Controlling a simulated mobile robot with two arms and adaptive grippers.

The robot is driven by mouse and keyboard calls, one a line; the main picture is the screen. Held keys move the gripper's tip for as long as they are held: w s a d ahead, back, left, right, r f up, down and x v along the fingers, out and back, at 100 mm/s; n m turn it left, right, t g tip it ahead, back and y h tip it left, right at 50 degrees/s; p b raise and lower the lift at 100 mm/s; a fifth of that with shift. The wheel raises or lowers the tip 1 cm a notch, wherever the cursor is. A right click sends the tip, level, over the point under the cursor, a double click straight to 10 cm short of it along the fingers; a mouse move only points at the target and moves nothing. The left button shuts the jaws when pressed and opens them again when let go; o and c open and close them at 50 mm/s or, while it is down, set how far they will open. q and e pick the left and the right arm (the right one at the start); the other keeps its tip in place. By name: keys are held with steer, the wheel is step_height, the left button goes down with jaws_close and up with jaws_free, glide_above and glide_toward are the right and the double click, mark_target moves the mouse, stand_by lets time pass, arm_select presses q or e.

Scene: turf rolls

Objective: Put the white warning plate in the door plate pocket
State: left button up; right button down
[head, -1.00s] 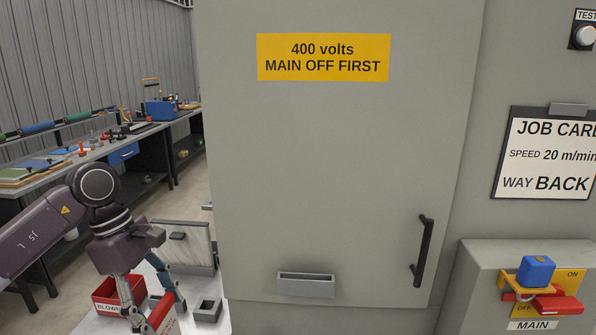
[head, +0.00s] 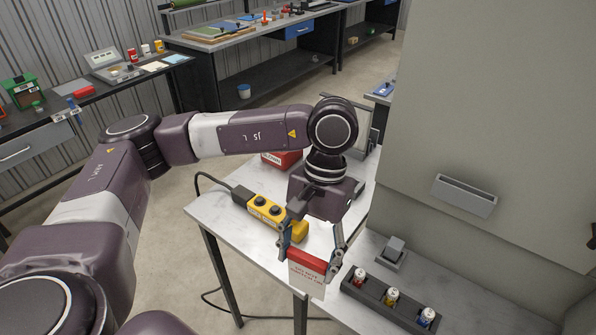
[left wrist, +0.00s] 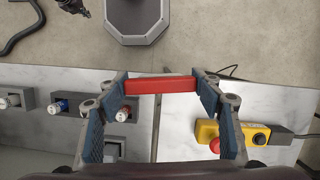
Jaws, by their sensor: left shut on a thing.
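The warning plate (head: 306,281) is white with a red top band and dark, unreadable small lettering. My left gripper (head: 312,259) is shut on its upper red part, and the plate hangs below the fingers near the table's front edge. In the left wrist view the plate's red top edge (left wrist: 160,85) spans between the two fingers. The door plate pocket (head: 464,196) is a grey open-topped slot on the cabinet door, right of and apart from the plate. It looks empty, though its inside is mostly hidden.
A yellow pendant (head: 266,210) with a cable lies on the white table (head: 233,232), behind the gripper. A dark rack (head: 376,302) with several small capped items and a grey holder (head: 391,255) stand between plate and cabinet. A red box (head: 281,159) sits behind.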

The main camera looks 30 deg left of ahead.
arm_select(q)
steer(key=w+a+r+n+t, duration=0.2)
steer(key=w+a+r+n, duration=0.35)
steer(key=n, duration=0.55)
steer(key=w+a+r+n+t+b, duration=0.15)
steer(key=w+a+r+n, duration=0.4)
steer(key=n, duration=0.65)
steer(key=w+a+r+n+t, duration=0.35)
steer(key=w+r+n, duration=0.3)
steer(key=n, duration=0.45)
step_height(320, 180, down, 20)
steer(key=p, duration=0.2)
steer(key=shift+w+a+f+n+g, duration=0.15)
steer(key=shift+w+a+n+g, duration=0.2)
steer(key=shift+w, duration=0.1)
